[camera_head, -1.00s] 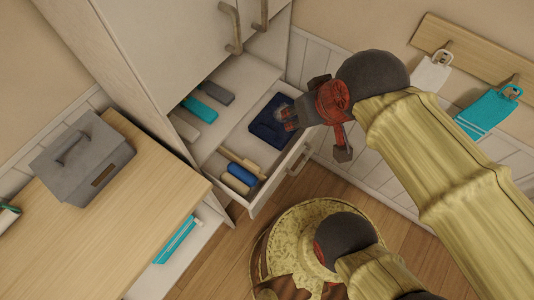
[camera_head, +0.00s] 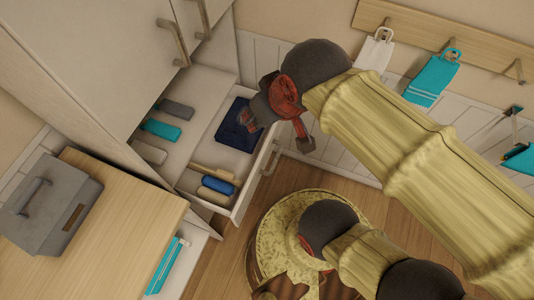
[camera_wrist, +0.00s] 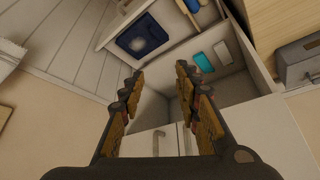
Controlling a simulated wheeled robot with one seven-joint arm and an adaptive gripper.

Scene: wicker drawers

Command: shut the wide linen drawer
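The wide drawer (camera_head: 256,181) is pulled out of the white cabinet. It holds a navy folded cloth (camera_head: 238,126), a blue roll (camera_head: 218,185) and pale rolls. Its front has a metal handle (camera_head: 271,160). My gripper (camera_head: 247,119) is at the far right end of the drawer, by the navy cloth; whether it touches anything is unclear. In the wrist view my gripper (camera_wrist: 158,72) has its fingers spread with nothing between them. The drawer (camera_wrist: 112,42) with the navy cloth (camera_wrist: 143,36) shows beyond the fingertips there.
A shelf behind the drawer holds a teal item (camera_head: 160,129) and grey items. A wooden counter (camera_head: 100,210) with a grey box (camera_head: 55,205) stands at left. Cabinet doors with handles (camera_head: 180,45) are above. A peg rail (camera_head: 440,35) with hanging tags is on the wall.

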